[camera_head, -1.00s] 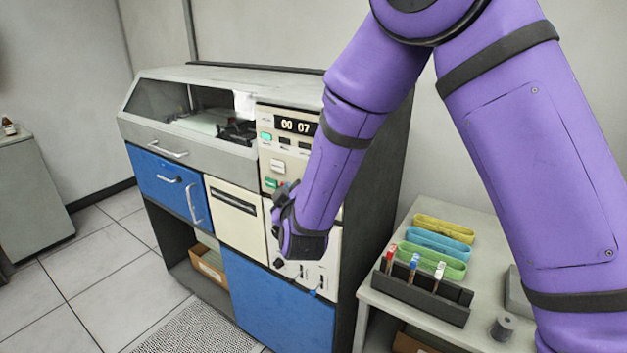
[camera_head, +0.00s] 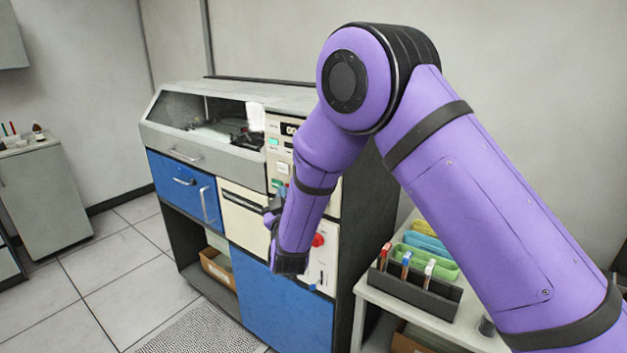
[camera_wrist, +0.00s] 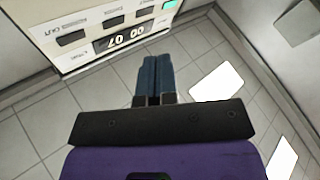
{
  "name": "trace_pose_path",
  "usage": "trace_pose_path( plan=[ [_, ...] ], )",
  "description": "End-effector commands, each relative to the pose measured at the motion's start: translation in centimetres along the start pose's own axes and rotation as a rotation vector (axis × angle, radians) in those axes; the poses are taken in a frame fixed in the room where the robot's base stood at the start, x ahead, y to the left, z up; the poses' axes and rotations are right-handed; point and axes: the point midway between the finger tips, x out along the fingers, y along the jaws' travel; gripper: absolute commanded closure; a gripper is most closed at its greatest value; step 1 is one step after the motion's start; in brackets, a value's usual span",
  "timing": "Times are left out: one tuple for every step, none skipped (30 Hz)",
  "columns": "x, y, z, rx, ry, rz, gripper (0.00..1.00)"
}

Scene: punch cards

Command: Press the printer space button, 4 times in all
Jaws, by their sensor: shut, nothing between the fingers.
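The cream control panel (camera_head: 274,155) is on the front of the machine, partly hidden by my arm. It carries a display (camera_head: 289,129), a green button (camera_head: 273,142) and a pale button (camera_head: 281,168). The wrist view shows the display (camera_wrist: 124,38) upside down, reading 00 07, beside several dark buttons (camera_wrist: 71,38). I cannot tell which button is printer space. My gripper (camera_head: 271,208) is in front of the machine. In the wrist view its fingers (camera_wrist: 154,62) are shut, empty and apart from the panel, with floor behind them.
A red knob (camera_head: 318,240) shows on the lower panel, right of my forearm. A side table (camera_head: 372,287) with a dark tube rack (camera_head: 418,297) and coloured trays stands at the right. Tiled floor (camera_head: 110,275) is clear at the left.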

Motion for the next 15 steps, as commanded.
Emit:
trace_pose_path(
  plan=[
    [0.2,0.2,0.2,-0.001,0.0,0.001,1.0],
    [0.3,0.3,0.3,-0.001,0.0,0.001,1.0],
    [0.6,0.5,0.5,-0.002,-0.001,0.002,1.0],
    [0.8,0.7,0.6,-0.002,-0.001,0.002,1.0],
    [1.0,0.8,0.8,-0.002,-0.001,0.002,1.0],
    [1.3,1.1,1.1,-0.002,-0.002,0.002,1.0],
    [1.6,1.3,1.2,-0.002,-0.002,0.002,1.0],
    [1.9,1.4,1.4,-0.002,-0.002,0.002,1.0],
    [2.2,1.7,1.7,-0.002,-0.001,0.002,1.0],
    [2.5,1.9,1.9,-0.001,-0.001,0.003,1.0],
    [2.8,2.1,2.1,-0.001,-0.001,0.003,1.0],
    [3.1,2.4,2.3,-0.001,-0.001,0.003,1.0],
    [3.4,2.6,2.5,-0.001,-0.001,0.003,1.0],
    [3.6,2.7,2.7,-0.001,-0.002,0.002,1.0],
    [4.0,3.0,3.0,-0.001,-0.002,0.002,1.0]
  ],
)
